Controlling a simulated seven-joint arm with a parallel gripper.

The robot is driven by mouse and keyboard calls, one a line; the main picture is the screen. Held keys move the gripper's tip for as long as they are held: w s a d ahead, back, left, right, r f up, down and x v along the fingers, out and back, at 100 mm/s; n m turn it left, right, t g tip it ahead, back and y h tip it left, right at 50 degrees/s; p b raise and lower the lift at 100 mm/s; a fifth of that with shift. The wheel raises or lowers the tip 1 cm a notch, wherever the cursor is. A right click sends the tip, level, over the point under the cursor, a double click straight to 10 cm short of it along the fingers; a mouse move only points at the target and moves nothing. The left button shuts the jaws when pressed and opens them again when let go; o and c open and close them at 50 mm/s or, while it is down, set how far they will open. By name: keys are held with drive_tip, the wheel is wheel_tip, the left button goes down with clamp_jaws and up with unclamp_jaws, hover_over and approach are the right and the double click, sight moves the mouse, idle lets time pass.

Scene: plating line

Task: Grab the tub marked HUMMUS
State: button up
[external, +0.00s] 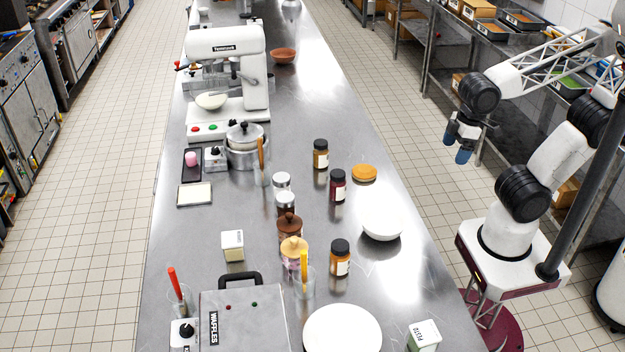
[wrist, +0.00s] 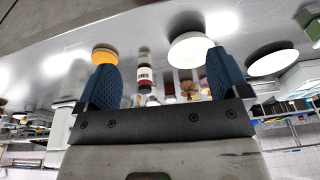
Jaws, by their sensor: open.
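Two small tubs stand on the steel counter in the external view. One is a cream tub (external: 232,246) left of centre, upright, with a small label that I cannot read for sure. The other is a pale green and white tub (external: 424,336) at the front right edge, its label seeming to read PESTO. My gripper (external: 459,146) is open and empty, in the air to the right of the counter, well away from both tubs. Its blue fingers show spread in the wrist view (wrist: 163,72). I cannot make out the cream tub in the wrist view.
A dark red jar (external: 338,185), an orange lid-like disc (external: 364,173) and a white bowl (external: 382,228) stand nearest my gripper. Several jars and a waffle iron (external: 243,320) crowd the middle and front. A mixer (external: 228,80) stands farther back. Counter around the cream tub is fairly clear.

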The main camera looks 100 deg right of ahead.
drive_tip(key=w+a+r+m+g+y, duration=0.1)
drive_tip(key=w+a+r+m+y, duration=0.15)
drive_tip(key=w, duration=0.55)
drive_tip(key=w+a+r+m+g+y, duration=0.1)
drive_tip(key=w+m+g+y, duration=0.15)
drive_tip(key=w, duration=0.55)
drive_tip(key=m+t+y, duration=0.1)
drive_tip(key=m+y, duration=1.1)
drive_tip(key=y, duration=0.1)
hover_over(232, 232)
drive_tip(key=d, duration=0.5)
wheel_tip(232, 232, down, 15)
drive_tip(key=shift+a+r, duration=0.1)
drive_tip(key=shift+a, duration=0.1)
wheel_tip(232, 232, down, 8)
drive_tip(key=shift+f, duration=0.15)
drive_tip(key=shift+a, duration=1.25)
